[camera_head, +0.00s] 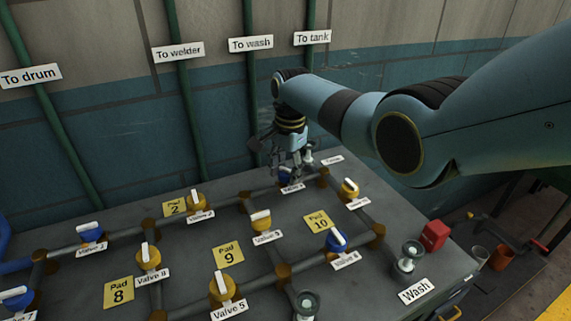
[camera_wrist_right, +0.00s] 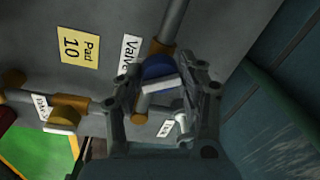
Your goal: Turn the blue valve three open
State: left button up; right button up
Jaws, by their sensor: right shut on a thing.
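The blue valve (camera_head: 285,176) sits on the pipework at the back of the bench, mostly hidden behind my right gripper (camera_head: 291,166). Its label starts with "Valve"; the number is too small to read surely. In the right wrist view the blue valve body (camera_wrist_right: 157,66) and its white lever (camera_wrist_right: 160,84) lie between the two fingers of my right gripper (camera_wrist_right: 160,82). The gripper is shut on the lever from above. The lever lies crosswise between the fingers. My left gripper is in neither view.
Other blue valves (camera_head: 337,240) and yellow valves (camera_head: 349,190) with white levers stand on the pipes around. Yellow pads (camera_head: 317,221) lie between them. A red box (camera_head: 434,235) and a grey metal fitting (camera_head: 408,256) are at the right. Green pipes (camera_head: 190,110) run down the wall behind.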

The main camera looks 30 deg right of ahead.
jog(key=n, duration=0.2)
jog(key=shift+s+n+p, duration=0.1)
jog(key=shift+n+p, duration=0.2)
jog(key=shift+n, duration=0.1)
jog(key=n, duration=0.2)
jog(key=shift+d+n, duration=0.1)
jog(key=shift+n, duration=0.3)
jog(key=n, duration=0.5)
jog(key=shift+n+g+y, duration=0.3)
jog(key=shift+n, duration=0.1)
jog(key=shift+d, duration=0.1)
jog(key=o, duration=1.1)
jog(key=shift+o, duration=0.2)
notch_tip(320, 180, up, 12)
jog(key=shift+d, duration=0.45)
jog(key=shift+s, duration=0.1)
